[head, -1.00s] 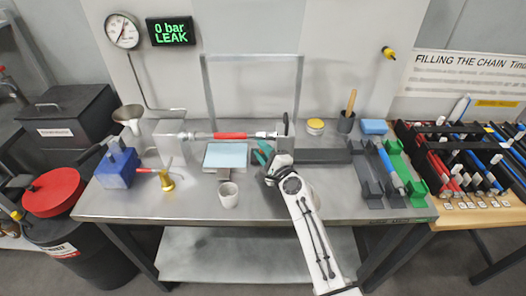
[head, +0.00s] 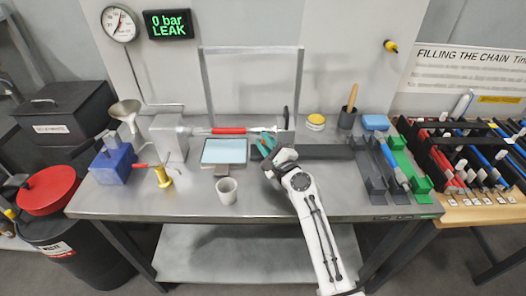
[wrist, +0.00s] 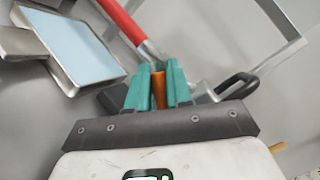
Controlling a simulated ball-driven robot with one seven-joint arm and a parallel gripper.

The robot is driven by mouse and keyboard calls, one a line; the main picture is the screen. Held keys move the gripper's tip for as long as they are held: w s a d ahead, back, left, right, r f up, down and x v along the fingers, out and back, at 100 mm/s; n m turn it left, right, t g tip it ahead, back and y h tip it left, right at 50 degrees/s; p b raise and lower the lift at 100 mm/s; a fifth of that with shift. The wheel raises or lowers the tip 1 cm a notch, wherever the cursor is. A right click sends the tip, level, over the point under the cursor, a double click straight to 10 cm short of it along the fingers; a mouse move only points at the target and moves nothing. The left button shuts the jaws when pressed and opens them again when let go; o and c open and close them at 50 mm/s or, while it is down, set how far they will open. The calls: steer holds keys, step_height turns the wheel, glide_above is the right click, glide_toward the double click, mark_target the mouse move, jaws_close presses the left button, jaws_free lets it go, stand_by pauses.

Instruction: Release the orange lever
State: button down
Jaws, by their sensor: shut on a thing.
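The orange lever (wrist: 159,90) shows in the wrist view as a narrow upright piece between my teal fingers. My gripper (wrist: 157,75) is shut on it, with one finger on each side. In the head view my gripper (head: 264,145) is at the right end of the red cylinder, just in front of the clamp block (head: 285,135). The red cylinder (head: 228,131) lies level between the grey metal box (head: 168,138) and the clamp block. It also shows in the wrist view (wrist: 122,20), just beyond the fingers.
A blue-topped tray (head: 224,151) lies left of my gripper, with a white cup (head: 227,190) in front. A black handle (head: 286,117) stands on the clamp block. A metal frame (head: 302,85) rises behind. The display (head: 168,25) reads "0 bar LEAK".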

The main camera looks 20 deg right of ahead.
steer(key=shift+s+d+r+m+t+b, duration=0.1)
steer(key=shift+d+r+m+t+b, duration=0.15)
steer(key=shift+m+b, duration=0.3)
steer(key=shift+s+d+r+m+t+b, duration=0.1)
steer(key=shift+d+r+m+t+b, duration=0.2)
steer(key=shift+m, duration=0.35)
steer(key=shift+a+f, duration=0.1)
steer(key=shift+a, duration=0.05)
steer(key=c, duration=1.1)
jaws_free()
steer(key=v, duration=0.9)
steer(key=shift+s+f, duration=0.1)
steer(key=shift+s, duration=0.8)
steer(key=shift+c, duration=0.5)
